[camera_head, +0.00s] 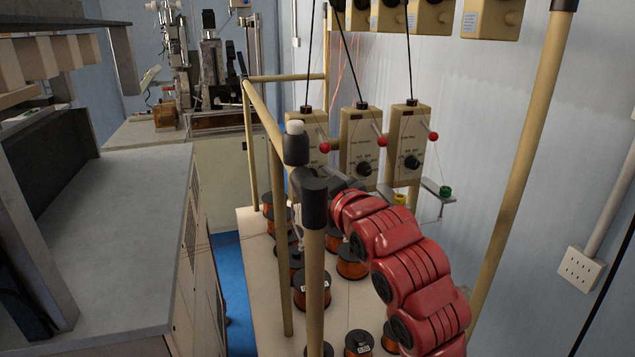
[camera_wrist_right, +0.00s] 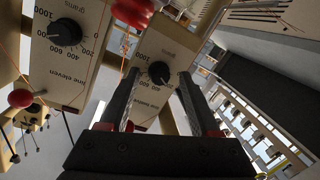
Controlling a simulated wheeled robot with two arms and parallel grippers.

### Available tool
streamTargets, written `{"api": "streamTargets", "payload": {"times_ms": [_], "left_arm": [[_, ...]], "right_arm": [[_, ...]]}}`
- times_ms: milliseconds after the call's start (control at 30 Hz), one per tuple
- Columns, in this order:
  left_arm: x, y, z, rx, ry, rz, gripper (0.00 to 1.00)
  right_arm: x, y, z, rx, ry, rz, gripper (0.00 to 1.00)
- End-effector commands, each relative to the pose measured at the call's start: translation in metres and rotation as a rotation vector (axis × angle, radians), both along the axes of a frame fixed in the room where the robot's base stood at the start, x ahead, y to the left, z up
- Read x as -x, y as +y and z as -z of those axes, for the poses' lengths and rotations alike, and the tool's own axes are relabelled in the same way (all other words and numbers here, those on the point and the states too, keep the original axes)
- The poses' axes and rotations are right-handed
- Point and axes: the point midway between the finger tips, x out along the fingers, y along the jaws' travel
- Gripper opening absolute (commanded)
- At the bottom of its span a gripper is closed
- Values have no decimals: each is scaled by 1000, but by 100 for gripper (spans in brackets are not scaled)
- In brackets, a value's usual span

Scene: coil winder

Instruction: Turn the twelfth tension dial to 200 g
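Three beige tension boxes hang in a row in the head view. The leftmost box (camera_head: 304,124) appears to be line twelve; my arm and a post hide its dial there. In the right wrist view the picture is upside down, and a black dial (camera_wrist_right: 158,72) sits on the middle box (camera_wrist_right: 152,50), beside the box labelled line eleven (camera_wrist_right: 70,65). The middle label is partly covered. My right gripper (camera_wrist_right: 160,98) is open, its fingers apart on either side below the dial in the picture. Contact and the dial's exact setting cannot be told. My left gripper is not in view.
A beige post (camera_head: 314,270) stands in front of my right wrist. Copper wire spools (camera_head: 312,290) stand on the pale platform below. Red balls (camera_head: 382,141) on rods stick out by the boxes. A grey cabinet (camera_head: 130,220) is at left.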

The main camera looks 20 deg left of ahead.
Motion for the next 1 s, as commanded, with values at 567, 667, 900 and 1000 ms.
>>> {"api": "streamTargets", "payload": {"times_ms": [567,667,900,1000], "left_arm": [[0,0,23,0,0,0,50],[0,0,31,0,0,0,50],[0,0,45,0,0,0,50],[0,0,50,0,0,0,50]], "right_arm": [[38,-35,-3,-3,-6,2,63],[57,-52,-5,-2,-8,2,63],[99,-86,-12,-4,-6,0,63],[112,-98,-14,-3,-7,1,63]]}}
